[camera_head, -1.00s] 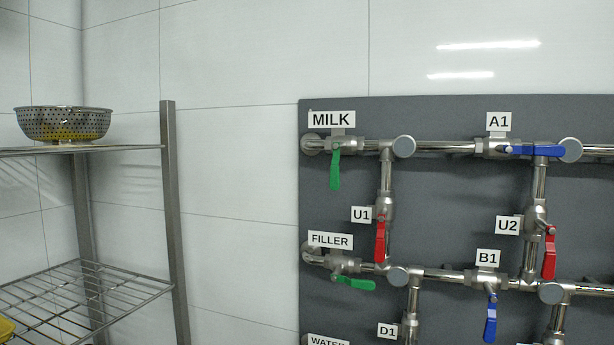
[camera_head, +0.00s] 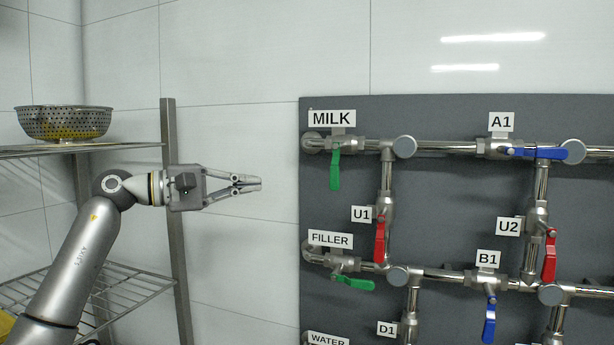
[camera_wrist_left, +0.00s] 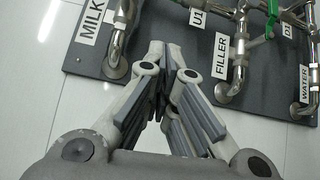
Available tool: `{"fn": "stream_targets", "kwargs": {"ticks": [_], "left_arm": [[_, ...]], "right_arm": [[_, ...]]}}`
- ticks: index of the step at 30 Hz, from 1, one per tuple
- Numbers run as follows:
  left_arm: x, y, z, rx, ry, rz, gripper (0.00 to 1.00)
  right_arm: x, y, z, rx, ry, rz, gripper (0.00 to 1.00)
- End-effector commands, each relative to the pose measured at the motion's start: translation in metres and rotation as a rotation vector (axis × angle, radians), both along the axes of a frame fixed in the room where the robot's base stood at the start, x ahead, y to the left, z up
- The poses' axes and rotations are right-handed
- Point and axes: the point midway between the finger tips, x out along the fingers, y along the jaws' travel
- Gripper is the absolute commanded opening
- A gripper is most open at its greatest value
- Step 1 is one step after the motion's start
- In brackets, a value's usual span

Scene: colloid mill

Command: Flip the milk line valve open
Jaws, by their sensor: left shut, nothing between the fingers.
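The milk line valve has a green handle (camera_head: 335,169) that hangs down, across its horizontal pipe, under the MILK label (camera_head: 332,119) at the panel's upper left. My left gripper (camera_head: 260,184) is shut and empty. It points right toward the panel, left of the milk valve and a little below its pipe, apart from it in the picture. In the left wrist view my left gripper's fingers (camera_wrist_left: 165,75) are together, and the MILK label (camera_wrist_left: 92,22) shows at the upper left. The milk handle is not clear in that view. My right gripper is not in view.
A grey panel (camera_head: 450,220) carries other valves: the FILLER green handle (camera_head: 354,283), the U1 red handle (camera_head: 380,240) and the A1 blue handle (camera_head: 538,153). A metal rack (camera_head: 172,240) with a colander (camera_head: 64,123) stands left, behind my arm.

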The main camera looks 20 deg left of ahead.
Motion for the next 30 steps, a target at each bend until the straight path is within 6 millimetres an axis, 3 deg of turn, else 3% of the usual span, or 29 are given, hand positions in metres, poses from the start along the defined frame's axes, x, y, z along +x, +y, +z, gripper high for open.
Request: {"fn": "stream_targets", "kwargs": {"ticks": [4,17,23,30], "left_arm": [[-0.010,0.004,0.013,0.087,-0.060,0.016,0.00],[-0.009,0.002,0.015,0.097,-0.067,0.017,0.00],[0.009,-0.018,0.016,0.094,-0.064,0.013,0.00],[0.044,-0.056,0.015,0.092,-0.064,0.012,0.00]], "right_arm": [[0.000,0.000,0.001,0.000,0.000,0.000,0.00],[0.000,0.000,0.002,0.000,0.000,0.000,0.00],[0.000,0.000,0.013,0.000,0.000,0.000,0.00],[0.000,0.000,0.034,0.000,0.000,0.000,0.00]]}}
